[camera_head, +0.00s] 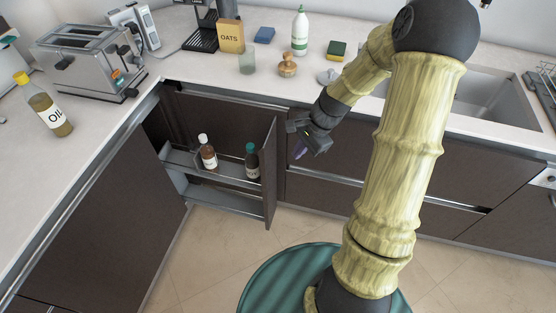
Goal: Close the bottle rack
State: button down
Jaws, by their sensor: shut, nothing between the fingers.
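The bottle rack (222,179) is a grey pull-out shelf with a dark front panel (269,172), and it stands pulled out from the corner cabinet. A brown bottle with a white cap (208,155) and a dark bottle with a green cap (252,163) stand upright on its upper shelf. My gripper (301,151) is shut and empty. It appears just right of the panel's upper edge, pointing down. I cannot tell how far apart the gripper and panel are, but a gap shows between them in the picture.
A sink (500,95) is at the right. Closed drawers (335,192) lie right of the rack. The tiled floor before it is clear.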

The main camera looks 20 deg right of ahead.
jog(key=w+d+f+m+t+y+b, duration=0.3)
jog(key=w+d+f+m, duration=0.4)
jog(key=m, duration=0.3)
jog(key=shift+w+f+y+b, duration=0.15)
jog(key=shift+f+y+b, duration=0.25)
jog(key=shift+f+b, duration=0.35)
jog(key=b, duration=0.1)
send_near(271, 155)
notch_tip(271, 155, down, 4)
jog(key=a, duration=0.1)
jog(key=w+a, duration=0.1)
jog(key=a, duration=0.1)
jog(key=shift+a, duration=0.1)
jog(key=shift+w+a, duration=0.25)
